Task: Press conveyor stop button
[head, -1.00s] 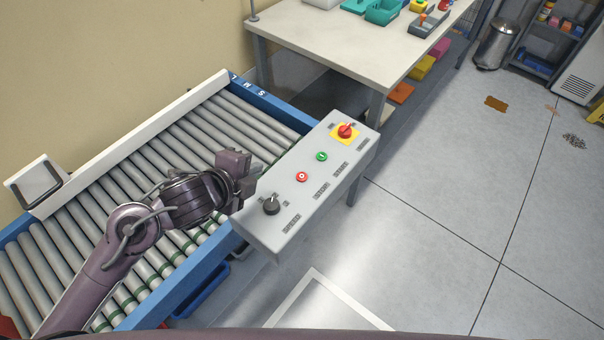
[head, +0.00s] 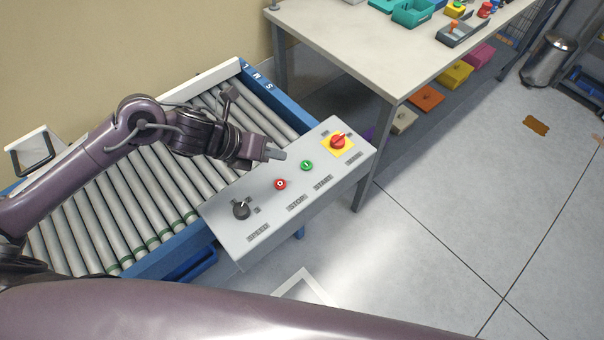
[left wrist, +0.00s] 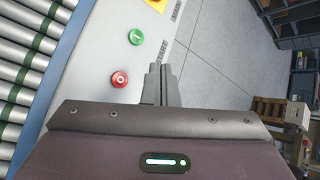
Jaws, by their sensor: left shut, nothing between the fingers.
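The red stop button (head: 280,184) sits on the grey control panel (head: 225,250), above the label STOP. It also shows in the left wrist view (left wrist: 120,79), to the left of my fingertips. The green start button (head: 306,165) is to its right. My left gripper (head: 280,155) is shut and empty, with its fingertips over the panel's far edge, just behind the stop and start buttons and apart from the stop button in the picture. I cannot tell its exact height. My right gripper is not in view.
A black speed knob (head: 241,210) and a red rotary switch on a yellow plate (head: 338,142) are on the same panel. The roller conveyor (head: 95,235) lies behind and left. A white table (head: 350,40) with teal trays stands at the back. Open floor lies right.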

